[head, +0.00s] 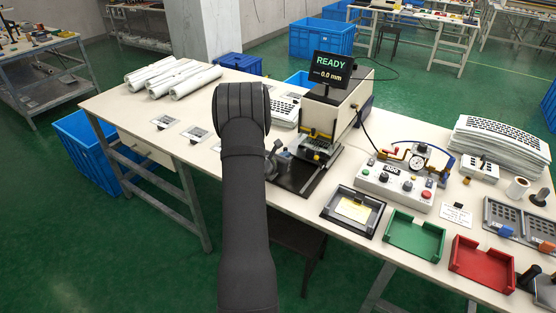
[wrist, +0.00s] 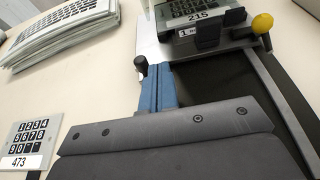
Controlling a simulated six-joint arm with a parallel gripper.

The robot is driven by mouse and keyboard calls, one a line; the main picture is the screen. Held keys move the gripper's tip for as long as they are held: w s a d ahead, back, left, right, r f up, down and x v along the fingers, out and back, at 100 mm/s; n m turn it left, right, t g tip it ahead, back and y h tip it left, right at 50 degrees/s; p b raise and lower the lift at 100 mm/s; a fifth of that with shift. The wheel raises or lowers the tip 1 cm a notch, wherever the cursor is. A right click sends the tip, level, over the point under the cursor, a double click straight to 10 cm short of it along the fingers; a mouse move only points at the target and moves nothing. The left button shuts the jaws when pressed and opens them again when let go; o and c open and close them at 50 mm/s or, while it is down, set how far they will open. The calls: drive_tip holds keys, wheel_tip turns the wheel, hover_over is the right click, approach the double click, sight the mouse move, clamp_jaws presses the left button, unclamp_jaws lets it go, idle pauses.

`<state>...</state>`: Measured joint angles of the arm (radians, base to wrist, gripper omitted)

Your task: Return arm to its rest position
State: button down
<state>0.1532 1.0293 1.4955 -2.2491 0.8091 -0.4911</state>
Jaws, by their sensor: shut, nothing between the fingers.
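My gripper (wrist: 158,70) shows in the wrist view as two blue fingers side by side, shut and empty, beyond a wide grey body with screws. It is over the dark base plate of the press machine (head: 343,108). In the head view my dark arm reaches up the middle and hides part of the table; the gripper is mostly hidden beside it. The machine's screen (head: 330,70) reads READY and 0.0 mm.
A keypad marked 473 (wrist: 30,140) lies left of my gripper, and a stack of keypad sheets (wrist: 65,30) lies beyond it. On the right are a control box (head: 397,184), a framed tray (head: 353,210), a green tray (head: 414,235) and a red tray (head: 482,266). White rolls (head: 172,75) lie at the far left.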

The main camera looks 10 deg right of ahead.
sight(299, 145)
drive_tip(key=v, duration=0.5)
drive_tip(key=shift+s+a+r, duration=0.15)
drive_tip(key=shift+s+a, duration=0.05)
drive_tip(key=x, duration=0.9)
drive_tip(key=r+x, duration=0.1)
drive_tip(key=x, duration=0.4)
drive_tip(key=shift+w+d, duration=0.1)
drive_tip(key=shift+d, duration=0.05)
drive_tip(key=shift+s+a, duration=0.85)
drive_tip(key=shift+a, duration=0.15)
drive_tip(key=shift+s+a, duration=0.35)
drive_tip(key=shift+s, duration=0.1)
